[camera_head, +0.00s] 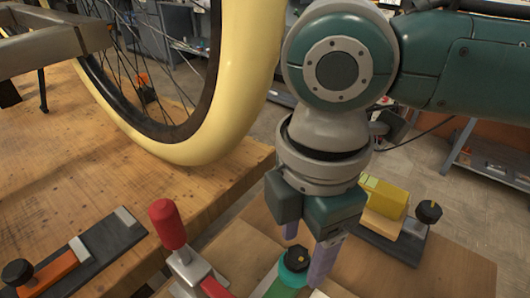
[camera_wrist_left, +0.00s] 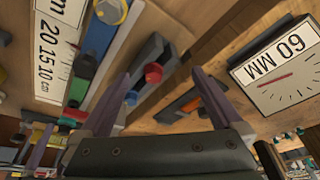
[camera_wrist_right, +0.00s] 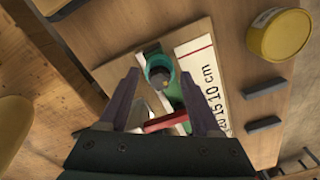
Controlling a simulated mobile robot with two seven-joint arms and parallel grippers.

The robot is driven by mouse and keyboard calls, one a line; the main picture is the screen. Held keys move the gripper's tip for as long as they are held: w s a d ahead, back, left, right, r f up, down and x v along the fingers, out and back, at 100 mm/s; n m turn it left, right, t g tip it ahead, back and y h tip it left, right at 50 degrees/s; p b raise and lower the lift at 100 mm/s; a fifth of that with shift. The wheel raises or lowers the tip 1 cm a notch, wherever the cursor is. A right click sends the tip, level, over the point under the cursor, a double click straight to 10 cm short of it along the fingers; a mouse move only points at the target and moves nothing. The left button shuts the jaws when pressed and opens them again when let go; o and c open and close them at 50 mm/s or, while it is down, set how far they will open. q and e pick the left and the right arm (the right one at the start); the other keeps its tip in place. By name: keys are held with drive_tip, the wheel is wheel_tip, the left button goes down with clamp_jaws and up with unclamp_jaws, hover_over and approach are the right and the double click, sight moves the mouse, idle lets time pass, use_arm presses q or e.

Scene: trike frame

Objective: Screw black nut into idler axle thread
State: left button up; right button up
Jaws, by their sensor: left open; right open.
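A black round piece (camera_head: 296,257), which looks like the black nut, sits in a teal ring on a green holder (camera_head: 282,289) at the bottom of the head view. It also shows in the right wrist view (camera_wrist_right: 160,76). My right gripper (camera_head: 305,255) is open and points down, its purple fingers on either side of the black piece; I cannot tell whether they touch it. My left gripper (camera_wrist_left: 160,78) is open and empty in the left wrist view, above the bench fixtures. The idler axle thread cannot be made out.
A cream-tyred wheel (camera_head: 245,90) stands on the wooden bench at upper left. A red-handled clamp (camera_head: 168,224) stands left of the green holder. A yellow block (camera_head: 384,197) lies to the right. A 60 MM plate (camera_wrist_left: 278,65) and a yellow tub (camera_wrist_right: 279,34) are nearby.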

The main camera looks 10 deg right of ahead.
clamp_jaws()
idle(0.4)
drive_tip(key=m, duration=0.6)
drive_tip(key=shift+s+a, duration=0.1)
drive_tip(key=shift+s, duration=0.1)
drive_tip(key=m, duration=0.6)
drive_tip(key=shift+c, duration=1.6)
unclamp_jaws()
